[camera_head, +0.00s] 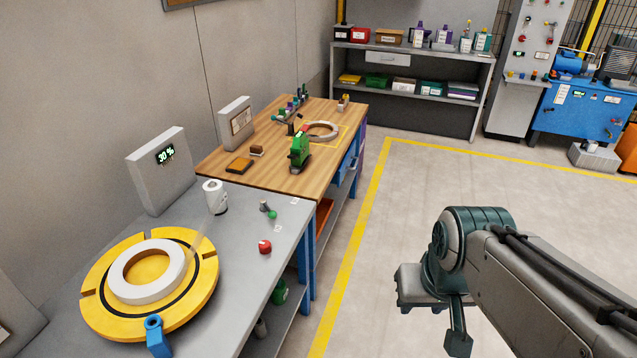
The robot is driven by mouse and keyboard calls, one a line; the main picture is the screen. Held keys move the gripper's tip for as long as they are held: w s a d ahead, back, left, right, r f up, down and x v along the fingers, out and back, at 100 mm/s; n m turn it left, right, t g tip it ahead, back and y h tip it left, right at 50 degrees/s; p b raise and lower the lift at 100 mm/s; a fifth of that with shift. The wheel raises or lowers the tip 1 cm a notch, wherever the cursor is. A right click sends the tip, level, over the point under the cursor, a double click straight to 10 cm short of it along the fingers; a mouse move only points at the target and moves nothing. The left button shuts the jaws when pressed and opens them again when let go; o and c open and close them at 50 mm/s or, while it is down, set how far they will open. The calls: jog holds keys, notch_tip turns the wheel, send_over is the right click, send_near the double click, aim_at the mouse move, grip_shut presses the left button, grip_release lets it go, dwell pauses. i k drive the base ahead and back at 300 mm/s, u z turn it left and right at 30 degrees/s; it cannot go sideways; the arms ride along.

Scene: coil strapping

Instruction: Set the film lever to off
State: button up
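A small lever with a green knob (272,215) stands on the grey table (250,310), between a white film roll and the table's right edge. It leans toward the lower right. I take it to be the film lever. Small white labels lie on both sides of it, too small to read. My gripper (434,322) hangs above the floor to the right of the table, well apart from the lever. I see nothing held in it, but its finger gap is not clear from this angle.
A yellow turntable (105,270) carries a white coil (118,288). A film strip runs toward the white roll (215,197). A red button (265,247), a blue clamp (157,338) and a "30 %" display (166,154) are nearby. A wooden bench (270,180) adjoins behind. The floor is clear.

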aim_at(272, 214)
jog(key=i, duration=1.25)
jog(key=u, duration=0.7)
